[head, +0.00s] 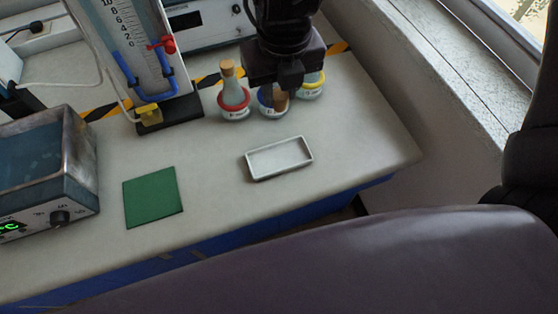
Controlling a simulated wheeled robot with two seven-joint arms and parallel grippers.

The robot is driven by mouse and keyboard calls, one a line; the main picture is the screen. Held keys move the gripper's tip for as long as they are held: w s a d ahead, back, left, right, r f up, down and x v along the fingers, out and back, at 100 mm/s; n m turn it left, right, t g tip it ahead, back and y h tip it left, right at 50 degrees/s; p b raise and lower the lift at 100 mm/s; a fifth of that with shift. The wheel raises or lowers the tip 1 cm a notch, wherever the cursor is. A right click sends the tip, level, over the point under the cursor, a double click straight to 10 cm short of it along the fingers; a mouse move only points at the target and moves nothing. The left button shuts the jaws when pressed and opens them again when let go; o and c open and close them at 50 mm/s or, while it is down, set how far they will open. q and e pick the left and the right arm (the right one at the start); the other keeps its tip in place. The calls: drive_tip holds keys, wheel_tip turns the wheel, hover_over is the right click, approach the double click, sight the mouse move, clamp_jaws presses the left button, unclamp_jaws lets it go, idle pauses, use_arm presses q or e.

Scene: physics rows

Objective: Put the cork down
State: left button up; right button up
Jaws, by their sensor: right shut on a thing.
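My right gripper (288,84) comes down from the top of the head view, over the row of flasks. It is shut on a brown cork (280,103), which shows just below the fingers. The cork overlaps the middle flask with the blue ring (263,107); I cannot tell whether it is in the neck or in front of it. The left flask with the red ring (234,98) has a cork (227,68) in its neck. The right flask with the yellow ring (313,88) is partly hidden by the gripper. My left gripper is not in view.
A small shallow tray (281,177) stands empty in front of the flasks. A green mat (152,197) lies bare to its left. A hotplate-like device (82,150) stands far left; a gauge board with blue tubing (135,50) stands behind. The bench's right end is clear.

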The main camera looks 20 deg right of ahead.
drive_tip(key=shift+s+f+n, duration=0.1)
drive_tip(key=shift+n, duration=0.4)
drive_tip(key=shift+a+f, duration=0.1)
drive_tip(key=shift+f, duration=0.1)
drive_tip(key=b, duration=0.2)
hover_over(279, 158)
drive_tip(key=shift+n, duration=0.3)
drive_tip(key=f, duration=1.5)
drive_tip(key=shift+s+f, duration=0.25)
drive_tip(key=shift+f, duration=0.1)
drive_tip(key=shift+f+b, duration=0.6)
drive_tip(key=shift+f, duration=1.35)
drive_tip(key=shift+f, duration=0.2)
drive_tip(key=o, duration=0.9)
drive_tip(key=shift+o, duration=0.2)
drive_tip(key=shift+r, duration=0.1)
